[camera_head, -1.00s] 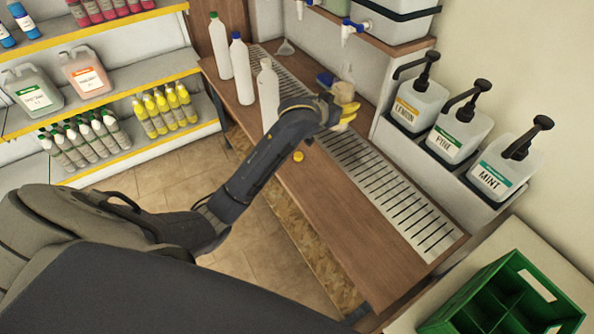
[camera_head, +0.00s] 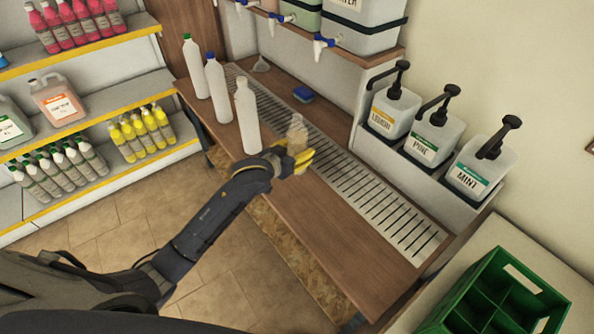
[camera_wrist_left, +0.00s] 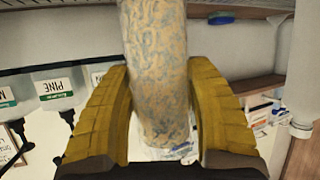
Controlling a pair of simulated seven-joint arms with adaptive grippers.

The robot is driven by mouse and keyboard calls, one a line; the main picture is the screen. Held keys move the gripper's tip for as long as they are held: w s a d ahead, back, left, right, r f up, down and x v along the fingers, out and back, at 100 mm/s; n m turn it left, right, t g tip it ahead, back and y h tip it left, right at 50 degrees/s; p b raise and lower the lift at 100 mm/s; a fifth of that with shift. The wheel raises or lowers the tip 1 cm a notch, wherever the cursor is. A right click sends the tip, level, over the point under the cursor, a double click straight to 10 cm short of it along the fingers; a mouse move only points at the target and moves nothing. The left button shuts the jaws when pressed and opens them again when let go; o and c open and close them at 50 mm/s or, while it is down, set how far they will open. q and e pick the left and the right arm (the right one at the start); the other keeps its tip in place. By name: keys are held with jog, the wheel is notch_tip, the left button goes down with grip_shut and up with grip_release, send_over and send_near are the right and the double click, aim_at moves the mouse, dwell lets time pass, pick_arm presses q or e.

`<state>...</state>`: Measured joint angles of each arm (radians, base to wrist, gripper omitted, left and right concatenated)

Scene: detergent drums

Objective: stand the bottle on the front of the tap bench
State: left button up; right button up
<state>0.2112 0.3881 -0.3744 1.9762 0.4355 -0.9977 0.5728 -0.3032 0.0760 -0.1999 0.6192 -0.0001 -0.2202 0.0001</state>
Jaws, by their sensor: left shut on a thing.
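The bottle (camera_head: 297,132), small and clear with a mottled tan look, is upright in my left gripper (camera_head: 300,155). In the left wrist view the mottled bottle (camera_wrist_left: 157,65) fills the space between the two yellow fingers (camera_wrist_left: 160,105), which close on its sides. The tap bench (camera_head: 330,215) is a wooden top with a metal drip grate (camera_head: 365,193) along its back. My left gripper is over the bench's front half, near the grate's front edge. Whether the bottle's base touches the wood is hidden by the fingers. My right gripper is not in view.
Three white bottles (camera_head: 247,115) stand in a row on the bench's far-left part, the nearest close to my left gripper. Pump jugs (camera_head: 432,138) line the right. The front wood right of the gripper is clear. A green crate (camera_head: 500,290) sits lower right.

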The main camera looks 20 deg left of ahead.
pick_arm(q)
jog(key=shift+f, duration=4.5)
jog(key=shift+f, duration=0.1)
jog(key=o, duration=1.6)
jog(key=shift+f, duration=0.1)
jog(key=shift+c, duration=0.2)
jog(key=shift+r, duration=0.25)
jog(key=v, duration=1.2)
jog(key=shift+f, duration=0.2)
